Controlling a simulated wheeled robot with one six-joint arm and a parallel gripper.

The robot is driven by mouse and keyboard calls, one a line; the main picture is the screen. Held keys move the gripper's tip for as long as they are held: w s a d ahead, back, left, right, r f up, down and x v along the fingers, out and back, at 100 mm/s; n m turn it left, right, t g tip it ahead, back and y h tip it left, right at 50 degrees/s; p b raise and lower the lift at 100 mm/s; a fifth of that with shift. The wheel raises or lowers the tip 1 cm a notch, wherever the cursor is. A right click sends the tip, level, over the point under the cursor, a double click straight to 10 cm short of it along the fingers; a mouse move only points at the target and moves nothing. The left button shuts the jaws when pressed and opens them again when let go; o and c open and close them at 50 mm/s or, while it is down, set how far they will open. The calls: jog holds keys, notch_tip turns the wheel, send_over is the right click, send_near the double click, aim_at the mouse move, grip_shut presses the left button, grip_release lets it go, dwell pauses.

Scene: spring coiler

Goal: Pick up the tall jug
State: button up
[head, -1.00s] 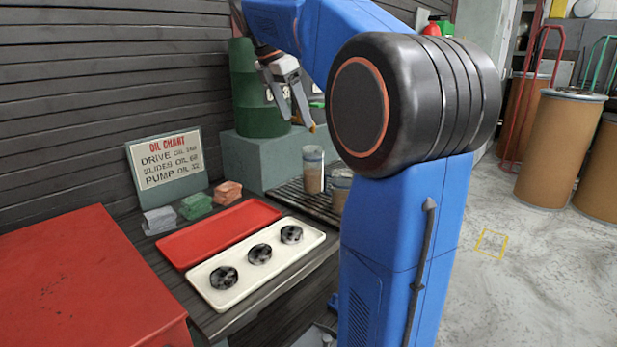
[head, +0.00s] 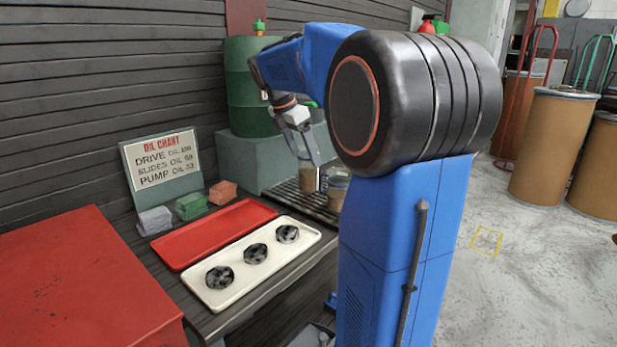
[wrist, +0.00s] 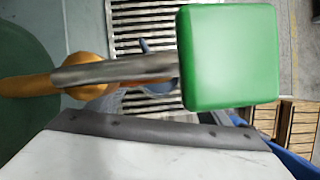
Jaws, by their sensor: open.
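Two clear containers with brownish contents stand on the slatted rack in the head view. The left one, which looks like the tall jug (head: 304,181), is upright and partly hidden by my gripper (head: 307,158). My gripper points down with its jaws open, its fingers in front of or around the jug's upper part; I cannot tell which. The second, shorter-looking container (head: 335,188) stands close to its right, partly hidden by my arm. In the wrist view, a grey bar and a green block hide much of the space below; a bluish bit shows there, not clearly identifiable.
The slatted rack (wrist: 150,18) also shows in the wrist view. A green drum (head: 247,90) on a grey-green block (head: 240,160) stands behind. A red tray (head: 215,234) and a cream tray (head: 225,297) with three dark round parts lie at the front left.

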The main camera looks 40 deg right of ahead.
aim_at(307, 162)
jog(key=shift+x, duration=1.8)
jog(key=shift+w, duration=0.1)
jog(key=c, duration=1.3)
jog(key=shift+a, duration=0.1)
